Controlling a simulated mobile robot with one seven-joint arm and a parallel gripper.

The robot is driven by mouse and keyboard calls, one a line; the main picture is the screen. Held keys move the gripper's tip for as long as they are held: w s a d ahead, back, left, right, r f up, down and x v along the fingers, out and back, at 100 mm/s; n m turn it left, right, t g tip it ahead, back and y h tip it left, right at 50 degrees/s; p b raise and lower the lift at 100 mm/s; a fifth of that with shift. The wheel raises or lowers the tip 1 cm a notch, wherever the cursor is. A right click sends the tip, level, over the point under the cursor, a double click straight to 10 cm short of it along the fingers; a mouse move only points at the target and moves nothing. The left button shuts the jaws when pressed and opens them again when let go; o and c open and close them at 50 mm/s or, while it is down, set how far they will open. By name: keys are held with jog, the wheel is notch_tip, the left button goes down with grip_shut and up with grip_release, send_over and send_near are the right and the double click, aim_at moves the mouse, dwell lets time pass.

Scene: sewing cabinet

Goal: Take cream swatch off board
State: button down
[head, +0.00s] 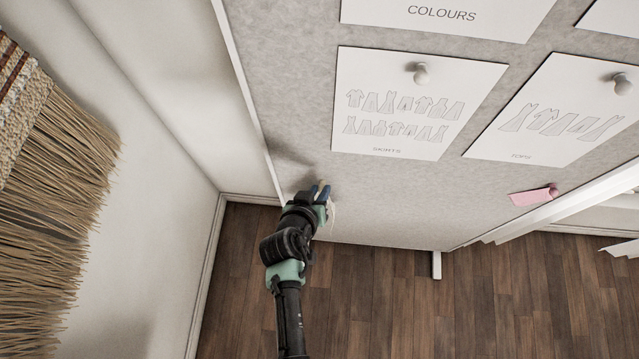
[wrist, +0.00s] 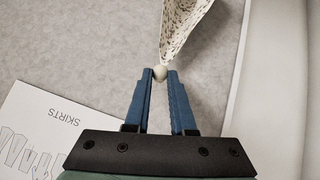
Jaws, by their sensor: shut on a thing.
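My gripper (head: 320,190) is at the lower left part of the grey pinboard (head: 295,110). In the wrist view its blue fingers (wrist: 160,76) are shut on a small round cream pin head (wrist: 160,72). The cream swatch (wrist: 183,25), with a small dark print, hangs from this pin and runs out of the top of the wrist view. In the head view only a pale strip of the swatch (head: 333,214) shows beside the gripper; the rest is hidden. I cannot tell whether the pin is still in the board.
A skirts sheet (head: 410,100) and a tops sheet (head: 555,110) are pinned right of my gripper; the skirts sheet (wrist: 45,125) also shows in the wrist view. A pink swatch (head: 533,197) is at the lower right. A fringed hanging (head: 50,190) is on the left wall. Wooden floor (head: 370,310) lies below.

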jog(key=s, duration=0.8)
jog(key=shift+s+a, duration=0.3)
jog(key=shift+s, duration=0.1)
